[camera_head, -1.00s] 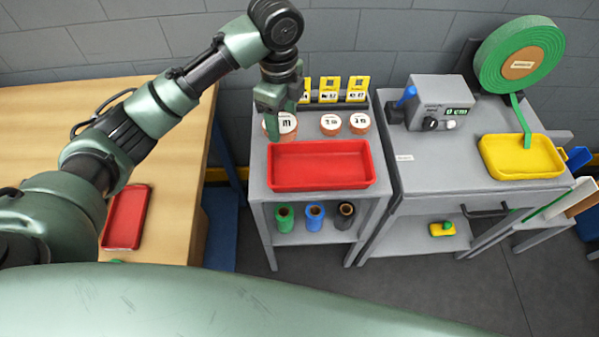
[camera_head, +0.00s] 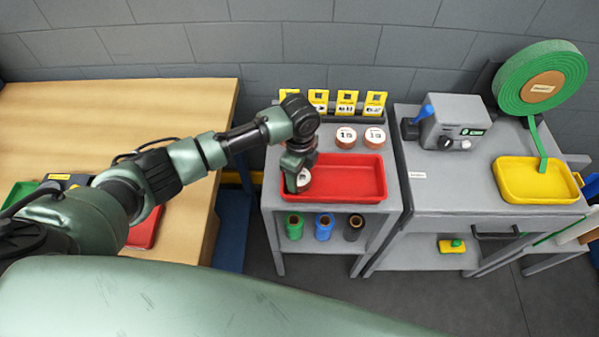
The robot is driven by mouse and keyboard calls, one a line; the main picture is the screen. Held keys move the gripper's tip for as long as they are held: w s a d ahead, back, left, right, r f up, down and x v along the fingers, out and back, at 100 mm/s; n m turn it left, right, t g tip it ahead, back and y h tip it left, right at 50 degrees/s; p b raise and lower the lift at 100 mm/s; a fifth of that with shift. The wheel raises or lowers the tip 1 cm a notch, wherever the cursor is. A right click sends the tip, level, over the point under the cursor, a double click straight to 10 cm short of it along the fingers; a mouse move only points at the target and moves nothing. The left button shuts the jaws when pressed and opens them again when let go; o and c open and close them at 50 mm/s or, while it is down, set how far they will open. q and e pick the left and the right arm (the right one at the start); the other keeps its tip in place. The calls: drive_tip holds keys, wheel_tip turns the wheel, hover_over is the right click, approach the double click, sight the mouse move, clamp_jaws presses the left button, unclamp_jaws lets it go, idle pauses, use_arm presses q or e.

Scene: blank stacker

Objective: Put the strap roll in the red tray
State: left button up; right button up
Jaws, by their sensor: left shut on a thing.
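The red tray (camera_head: 350,193) lies on top of the grey stand in the middle of the view. My left gripper (camera_head: 295,182) comes in from the left and points down at the tray's left end. It is shut on a strap roll (camera_head: 303,179), an orange-brown roll with a white label, partly hidden by the gripper. The roll is at or over the tray's left end. I cannot tell whether it touches the tray floor. Two similar rolls, one on the left (camera_head: 346,138) and one on the right (camera_head: 375,138), stand behind the tray. My right gripper is not in view.
Yellow label cards (camera_head: 347,102) stand at the back of the stand. Green, blue and black rolls (camera_head: 325,228) sit on its lower shelf. A grey bench at right holds a device (camera_head: 455,122), a yellow tray (camera_head: 540,182) and a large green reel (camera_head: 545,72). Another red tray (camera_head: 145,230) lies on the wooden table.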

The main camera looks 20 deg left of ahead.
sight(300, 176)
use_arm(q)
drive_tip(key=shift+f, duration=0.2)
drive_tip(key=o, duration=1.1)
drive_tip(key=shift+r, duration=0.1)
wheel_tip(300, 176, up, 12)
drive_tip(key=shift+r+b, duration=0.1)
drive_tip(key=shift+b, duration=0.6)
